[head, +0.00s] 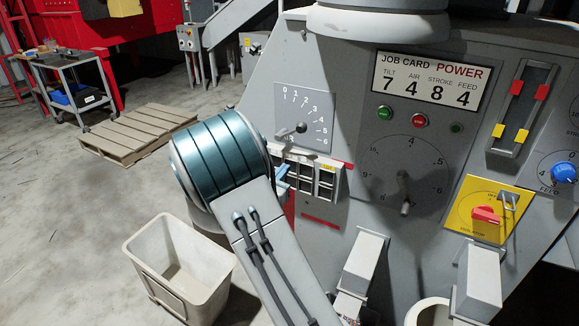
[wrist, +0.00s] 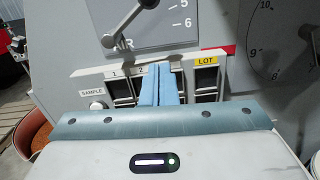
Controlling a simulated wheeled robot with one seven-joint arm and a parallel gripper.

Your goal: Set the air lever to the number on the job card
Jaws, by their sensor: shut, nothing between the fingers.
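The job card (head: 431,79) on the machine panel reads TILT 7, AIR 4, STROKE 8, FEED 4. The air plate (head: 290,112) has a scale from 0 to 6. Its lever (head: 302,127) has a dark round knob and points right and slightly up in the head view, roughly toward 4; the knob stands off the plate, so the exact number is uncertain. In the wrist view the lever (wrist: 134,22) slants up right, above the 5 direction. My gripper (head: 283,178) is shut and empty below the plate, with its blue fingers (wrist: 160,84) in front of the slot row.
A row of slots (wrist: 205,82), with SAMPLE and LOT labels, lies close under the plate. A round dial (head: 404,180) with a handle is to the right. A yellow switch plate (head: 487,210) is further right. A cream bin (head: 180,265) and a pallet (head: 138,135) stand on the floor.

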